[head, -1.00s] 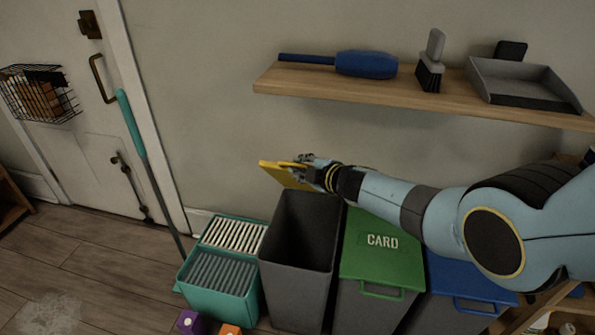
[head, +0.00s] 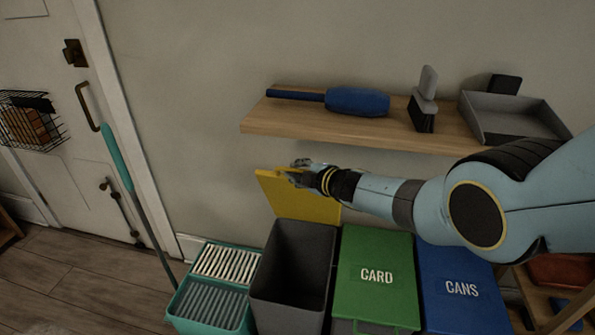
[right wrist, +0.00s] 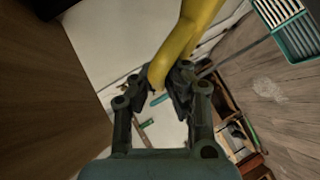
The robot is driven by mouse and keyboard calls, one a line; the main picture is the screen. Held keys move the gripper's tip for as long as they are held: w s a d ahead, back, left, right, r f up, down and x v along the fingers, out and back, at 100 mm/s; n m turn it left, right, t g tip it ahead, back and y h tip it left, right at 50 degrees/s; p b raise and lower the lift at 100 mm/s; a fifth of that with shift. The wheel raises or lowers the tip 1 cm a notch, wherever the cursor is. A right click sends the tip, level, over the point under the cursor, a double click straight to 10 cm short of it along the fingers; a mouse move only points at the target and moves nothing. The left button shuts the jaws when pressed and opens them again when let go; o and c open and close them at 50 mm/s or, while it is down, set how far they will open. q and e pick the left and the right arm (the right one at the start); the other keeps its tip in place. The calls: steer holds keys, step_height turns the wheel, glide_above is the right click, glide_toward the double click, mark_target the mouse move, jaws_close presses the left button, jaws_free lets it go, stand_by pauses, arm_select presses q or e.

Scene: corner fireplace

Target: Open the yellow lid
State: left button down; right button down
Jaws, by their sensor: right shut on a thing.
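The yellow lid (head: 300,205) stands raised behind the open grey bin (head: 293,275), tilted up against the wall side. My right gripper (head: 298,172) is at the lid's upper edge, shut on it. In the right wrist view the yellow lid (right wrist: 182,45) runs down between the two fingers of the gripper (right wrist: 168,88). The inside of the grey bin shows dark. My left gripper is not in view.
A green CARD bin (head: 376,275) and a blue CANS bin (head: 460,290) stand right of the grey bin, lids shut. A teal mop bucket (head: 208,305) stands left. A wooden shelf (head: 300,121) with brushes and a dustpan hangs above my right gripper.

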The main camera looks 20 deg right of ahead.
steer(key=c, duration=1.4)
jaws_free()
steer(key=v, duration=0.7)
steer(key=shift+s+r, duration=0.15)
steer(key=shift+s, duration=0.05)
steer(key=shift+s+d+r+p, duration=0.65)
steer(key=shift+s+r+p, duration=0.45)
steer(key=shift+s+p, duration=0.5)
steer(key=shift+s+d+r+p, duration=0.7)
steer(key=shift+s+r+p, duration=0.4)
steer(key=shift+s+p, duration=0.5)
steer(key=shift+s+d+r+p, duration=0.65)
steer(key=shift+s+r+p, duration=0.45)
steer(key=shift+s+p, duration=0.45)
